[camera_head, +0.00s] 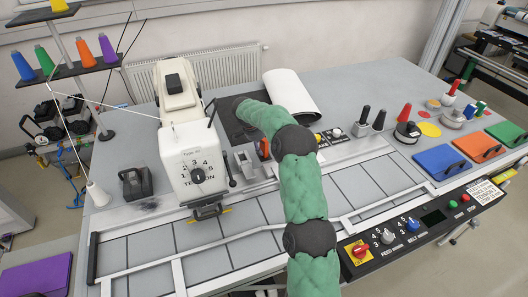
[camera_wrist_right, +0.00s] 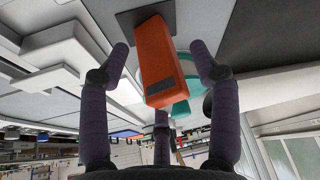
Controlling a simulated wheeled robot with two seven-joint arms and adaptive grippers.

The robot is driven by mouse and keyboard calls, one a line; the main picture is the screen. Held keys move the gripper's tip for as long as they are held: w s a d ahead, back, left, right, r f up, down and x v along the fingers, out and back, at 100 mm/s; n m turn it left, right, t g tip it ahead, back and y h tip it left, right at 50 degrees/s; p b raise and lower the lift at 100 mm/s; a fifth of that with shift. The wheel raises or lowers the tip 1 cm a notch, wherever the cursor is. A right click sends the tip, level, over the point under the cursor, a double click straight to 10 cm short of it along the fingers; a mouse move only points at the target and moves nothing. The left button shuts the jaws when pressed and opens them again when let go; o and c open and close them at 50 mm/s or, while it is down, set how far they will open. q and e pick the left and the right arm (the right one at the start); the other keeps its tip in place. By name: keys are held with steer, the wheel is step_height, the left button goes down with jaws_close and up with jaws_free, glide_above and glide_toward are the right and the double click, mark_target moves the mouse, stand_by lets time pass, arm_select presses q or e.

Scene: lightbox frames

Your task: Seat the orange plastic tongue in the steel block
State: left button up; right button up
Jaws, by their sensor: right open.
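The orange plastic tongue (camera_wrist_right: 160,62) is a long block with a dark slot near its near end. In the right wrist view it stands between the spread purple fingers of my right gripper (camera_wrist_right: 160,48), with visible gaps on both sides. The gripper is open and holds nothing. In the head view a small orange part (camera_head: 263,148) shows beside my green right arm, next to a small grey metal block (camera_head: 243,161) that looks like the steel block. My arm hides the right gripper there. My left gripper is not in view.
A white sewing-type machine head (camera_head: 193,165) with a dial stands left of my arm. A black tool (camera_head: 136,184) lies further left. Dark-handled tools (camera_head: 363,120) and coloured trays (camera_head: 441,161) are on the right. A control panel (camera_head: 410,232) runs along the front right.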

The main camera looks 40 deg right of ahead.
steer(key=shift+f, duration=0.1)
jaws_close()
stand_by(0.3)
